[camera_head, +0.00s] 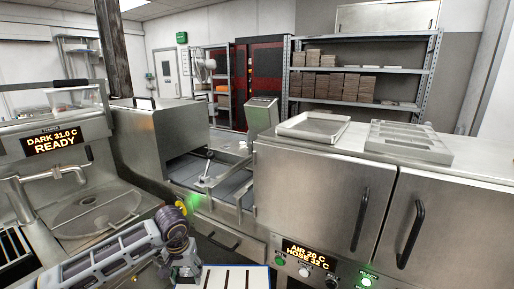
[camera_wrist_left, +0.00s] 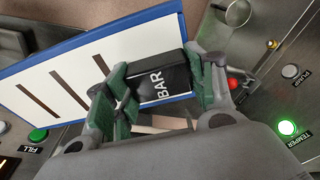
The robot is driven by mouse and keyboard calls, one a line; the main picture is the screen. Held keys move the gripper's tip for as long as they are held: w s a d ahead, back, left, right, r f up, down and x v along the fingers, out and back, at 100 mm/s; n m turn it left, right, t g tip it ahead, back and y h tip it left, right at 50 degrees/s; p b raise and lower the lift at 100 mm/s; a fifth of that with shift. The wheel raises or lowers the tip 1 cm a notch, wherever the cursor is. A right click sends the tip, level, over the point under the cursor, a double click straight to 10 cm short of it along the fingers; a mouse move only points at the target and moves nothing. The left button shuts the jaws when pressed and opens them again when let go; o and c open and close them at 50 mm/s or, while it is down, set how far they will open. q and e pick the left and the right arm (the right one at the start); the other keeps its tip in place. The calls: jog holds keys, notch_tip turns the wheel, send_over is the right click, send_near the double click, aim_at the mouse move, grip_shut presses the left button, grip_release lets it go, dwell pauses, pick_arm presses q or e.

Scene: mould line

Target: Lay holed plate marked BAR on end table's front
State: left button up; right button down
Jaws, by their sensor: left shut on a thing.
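The holed plate (camera_head: 236,279) is a white board with a blue rim and dark slots; it shows at the bottom edge of the head view, partly cut off. In the left wrist view the plate (camera_wrist_left: 70,75) has a black block lettered BAR (camera_wrist_left: 158,84) on its edge. My left gripper (camera_wrist_left: 150,90) is shut on this block, a green-padded finger on each side. In the head view the gripper (camera_head: 187,268) is at the plate's left edge. I cannot tell for sure which surface is the end table. My right gripper is out of view.
A steel tunnel (camera_head: 160,135) opens onto a low belt bed (camera_head: 220,185) with a small lever on it. A steel cabinet (camera_head: 310,205) with trays on top stands right. A basin with a tap (camera_head: 95,210) is left. Shelves with brown stacks (camera_head: 350,87) stand behind.

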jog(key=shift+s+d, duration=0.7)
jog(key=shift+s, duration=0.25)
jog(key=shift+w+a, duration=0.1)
